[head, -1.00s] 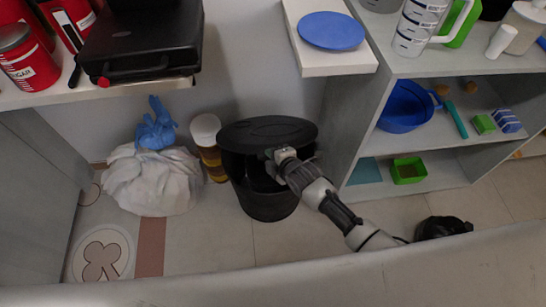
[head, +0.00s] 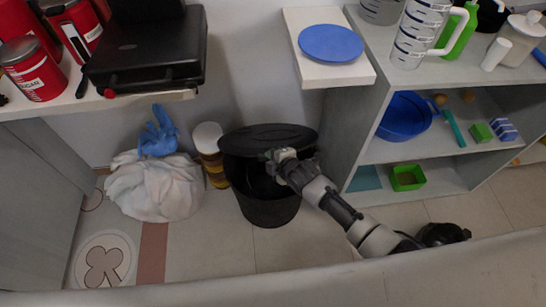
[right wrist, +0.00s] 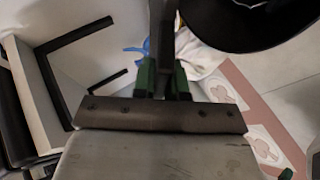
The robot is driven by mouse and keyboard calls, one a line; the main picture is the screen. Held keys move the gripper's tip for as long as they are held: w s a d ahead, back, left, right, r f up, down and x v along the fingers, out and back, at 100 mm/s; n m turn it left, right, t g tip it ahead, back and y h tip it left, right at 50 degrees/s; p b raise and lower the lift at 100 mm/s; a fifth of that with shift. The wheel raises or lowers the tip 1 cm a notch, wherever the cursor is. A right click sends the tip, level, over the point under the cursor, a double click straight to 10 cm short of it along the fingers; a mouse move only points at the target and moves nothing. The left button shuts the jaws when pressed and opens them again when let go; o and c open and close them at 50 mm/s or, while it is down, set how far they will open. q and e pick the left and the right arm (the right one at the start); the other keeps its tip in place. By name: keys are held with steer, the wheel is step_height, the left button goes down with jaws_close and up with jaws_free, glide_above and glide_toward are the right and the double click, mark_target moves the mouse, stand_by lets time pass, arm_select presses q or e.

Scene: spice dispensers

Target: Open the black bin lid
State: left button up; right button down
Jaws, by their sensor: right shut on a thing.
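The black bin (head: 268,207) stands on the floor between a jar and the shelf unit. Its black lid (head: 262,136) is raised and tilted, with a dark gap showing between it and the bin's rim. My right gripper (head: 273,157) is at the lid's front edge, shut on the lid. In the right wrist view my right gripper (right wrist: 164,80) has its green pads closed on a dark strip, the lid edge (right wrist: 163,35). The bin (right wrist: 245,20) shows there at the top right. My left gripper is not in view.
A jar with a white cap (head: 211,155) stands close left of the bin. A white sack (head: 153,187) with a blue glove (head: 158,133) is farther left. The shelf unit (head: 350,130) is close on the right. Floor in front of the bin is clear.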

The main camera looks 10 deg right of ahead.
steer(key=c, duration=1.2)
jaws_free()
steer(key=shift+o, duration=0.2)
steer(key=shift+s+d+r+p, duration=0.3)
steer(key=shift+s+r, duration=0.05)
steer(key=shift+s, duration=0.1)
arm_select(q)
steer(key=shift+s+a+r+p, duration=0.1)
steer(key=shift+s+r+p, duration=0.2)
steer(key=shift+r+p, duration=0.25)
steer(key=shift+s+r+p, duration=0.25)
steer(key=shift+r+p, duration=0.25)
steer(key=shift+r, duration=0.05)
arm_select(e)
steer(key=v, duration=0.9)
steer(key=shift+s+r, duration=0.15)
steer(key=shift+s, duration=0.1)
steer(key=shift+d, duration=0.15)
